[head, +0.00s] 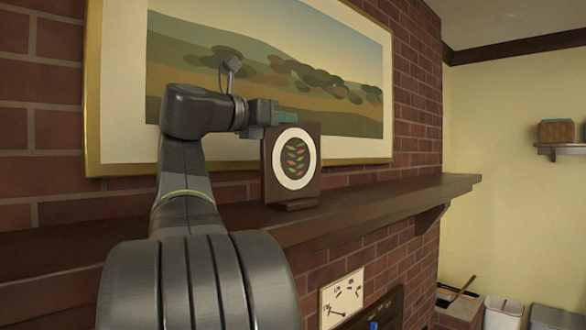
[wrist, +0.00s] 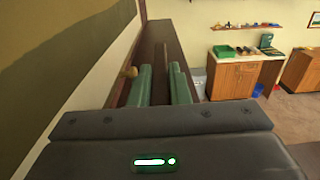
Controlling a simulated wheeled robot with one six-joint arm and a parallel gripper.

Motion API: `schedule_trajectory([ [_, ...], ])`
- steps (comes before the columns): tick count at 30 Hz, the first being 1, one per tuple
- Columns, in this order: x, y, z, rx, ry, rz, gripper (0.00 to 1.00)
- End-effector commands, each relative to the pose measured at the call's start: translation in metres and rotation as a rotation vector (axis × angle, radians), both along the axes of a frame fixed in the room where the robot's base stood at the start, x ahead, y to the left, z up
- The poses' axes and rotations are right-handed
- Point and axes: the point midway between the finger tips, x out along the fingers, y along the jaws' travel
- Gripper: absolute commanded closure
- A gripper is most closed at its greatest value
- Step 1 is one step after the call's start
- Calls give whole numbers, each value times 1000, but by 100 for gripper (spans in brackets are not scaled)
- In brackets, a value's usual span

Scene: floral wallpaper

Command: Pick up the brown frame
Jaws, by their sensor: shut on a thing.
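The brown frame (head: 271,180) is a dark square panel with a white oval and a leaf pattern. It stands upright on a small foot at the mantel shelf (head: 400,197) in the head view. My gripper (head: 284,117) is at its top edge, with its green fingers closed on it. In the wrist view, the green fingers of my gripper (wrist: 162,76) sit on either side of a thin brown edge. The frame's face is hidden in that view. The foot appears to be at the shelf surface; I cannot tell whether there is a gap.
A large gold-framed landscape painting (head: 350,60) hangs on the brick wall close behind the frame and my arm. The shelf to the right of the frame is clear. A small wall shelf with a box (head: 556,131) is far right. A wooden cabinet (wrist: 234,80) stands beyond.

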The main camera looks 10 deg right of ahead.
Motion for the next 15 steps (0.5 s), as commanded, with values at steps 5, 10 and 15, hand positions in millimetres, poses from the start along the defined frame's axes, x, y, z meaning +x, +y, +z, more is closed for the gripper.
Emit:
schedule_trajectory([
  [5,-1,0,1,-1,-2,0,100],
  [10,-1,0,2,-1,-2,0,100],
  [15,0,0,8,0,-4,0,100],
])
